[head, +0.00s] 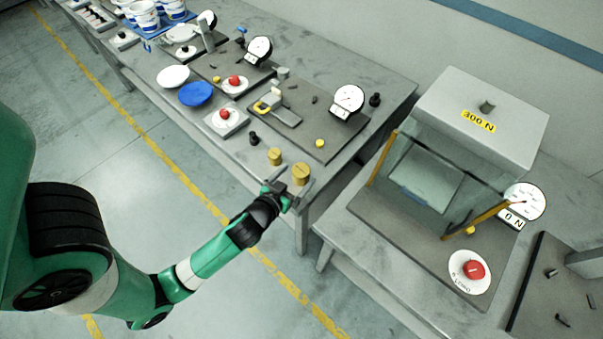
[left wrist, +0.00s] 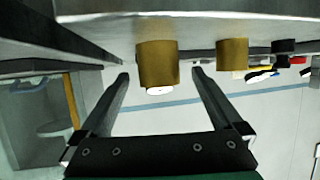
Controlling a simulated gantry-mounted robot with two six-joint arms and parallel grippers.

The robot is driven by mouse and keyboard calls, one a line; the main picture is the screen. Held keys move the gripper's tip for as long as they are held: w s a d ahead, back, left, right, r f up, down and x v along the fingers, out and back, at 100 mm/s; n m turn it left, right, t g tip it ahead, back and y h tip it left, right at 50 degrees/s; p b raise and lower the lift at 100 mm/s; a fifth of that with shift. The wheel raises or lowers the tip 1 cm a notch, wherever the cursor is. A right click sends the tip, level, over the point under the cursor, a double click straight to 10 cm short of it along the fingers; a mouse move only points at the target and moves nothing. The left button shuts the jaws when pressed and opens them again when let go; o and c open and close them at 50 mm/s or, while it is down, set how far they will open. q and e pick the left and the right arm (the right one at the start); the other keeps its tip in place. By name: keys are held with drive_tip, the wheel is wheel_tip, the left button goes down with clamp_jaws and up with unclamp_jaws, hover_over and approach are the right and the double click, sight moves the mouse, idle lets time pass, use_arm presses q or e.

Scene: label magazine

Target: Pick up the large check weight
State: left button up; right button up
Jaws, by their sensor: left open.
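The large check weight (head: 301,173) is a brass-coloured cylinder standing near the table corner. In the left wrist view, which shows the table edge at the top, the large check weight (left wrist: 158,62) appears between the two fingertips, with a gap on each side. A smaller brass weight (head: 275,156) stands beside it, and in the left wrist view this smaller weight (left wrist: 232,53) is right of the fingers. My left gripper (head: 297,182) is open and empty, right at the large weight; it also shows in the left wrist view (left wrist: 160,76). My right gripper is not in view.
A small black weight (head: 253,138) stands near the table edge. A dial gauge stand (head: 347,100) and a red button (head: 226,114) are farther back. A clear-fronted press marked 300 N (head: 480,115) stands on the separate table to the right, across a gap.

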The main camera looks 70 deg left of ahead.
sight(306, 168)
use_arm(q)
drive_tip(key=shift+b+x, duration=0.45)
drive_tip(key=shift+x, duration=2.7)
drive_tip(key=shift+d+f, duration=0.1)
clamp_jaws()
